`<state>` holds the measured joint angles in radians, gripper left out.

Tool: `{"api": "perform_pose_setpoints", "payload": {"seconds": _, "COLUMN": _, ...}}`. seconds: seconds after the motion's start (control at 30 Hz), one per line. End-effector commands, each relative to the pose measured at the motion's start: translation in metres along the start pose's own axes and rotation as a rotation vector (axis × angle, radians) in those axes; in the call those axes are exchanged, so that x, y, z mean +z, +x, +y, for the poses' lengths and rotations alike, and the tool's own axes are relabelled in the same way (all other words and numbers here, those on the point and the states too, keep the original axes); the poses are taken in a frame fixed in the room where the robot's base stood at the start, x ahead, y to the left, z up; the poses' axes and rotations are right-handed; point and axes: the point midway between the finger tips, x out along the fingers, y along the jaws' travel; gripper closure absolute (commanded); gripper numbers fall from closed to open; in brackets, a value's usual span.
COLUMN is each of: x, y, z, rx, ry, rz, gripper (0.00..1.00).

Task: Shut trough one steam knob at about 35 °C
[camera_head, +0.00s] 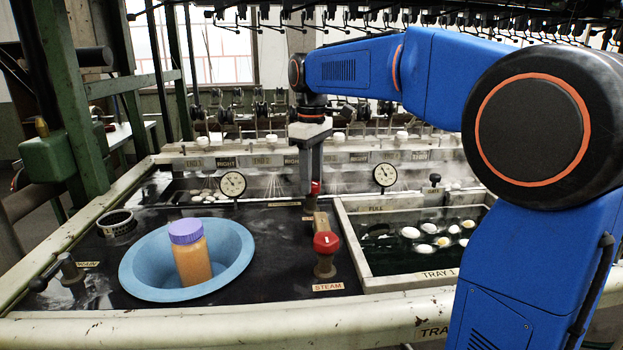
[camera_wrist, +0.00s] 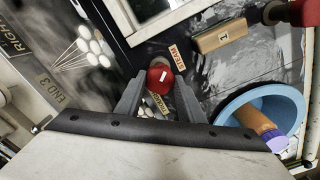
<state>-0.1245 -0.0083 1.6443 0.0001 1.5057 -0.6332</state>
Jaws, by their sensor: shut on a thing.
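My gripper (camera_head: 310,180) reaches down behind the front steam knob. Its fingers are shut on a far red knob (camera_head: 316,187), which also shows between the fingertips in the wrist view (camera_wrist: 160,77) with a white mark on top. A steam label (camera_wrist: 177,57) lies beside this knob. A second red knob (camera_head: 327,242) stands nearer the front, free of the gripper, above its own steam label (camera_head: 328,287). A left dial (camera_head: 233,183) and a right dial (camera_head: 385,174) face me at the back; their readings are too small to tell.
A blue basin (camera_head: 135,268) holds an orange jar with a purple lid (camera_head: 186,230). A wooden block (camera_wrist: 222,40) lies between the two knobs. Tray 1 (camera_head: 355,235), with several white cocoons, is at right. A dark ring (camera_head: 117,223) and a tap (camera_head: 68,268) are at left.

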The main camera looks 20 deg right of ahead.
Motion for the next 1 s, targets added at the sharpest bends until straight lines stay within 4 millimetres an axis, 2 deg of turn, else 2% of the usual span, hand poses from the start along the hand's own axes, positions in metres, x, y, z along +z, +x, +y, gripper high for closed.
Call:
{"api": "perform_pose_setpoints", "payload": {"seconds": 0.7, "x": 0.0001, "y": -0.0004, "z": 0.0005, "rx": 0.001, "ry": 0.519, "rz": 0.0, "gripper": 0.88}}
{"api": "perform_pose_setpoints", "payload": {"seconds": 1.0, "x": 0.0001, "y": -0.0004, "z": 0.0006, "rx": 0.001, "ry": 0.663, "rz": 0.001, "gripper": 0.88}}
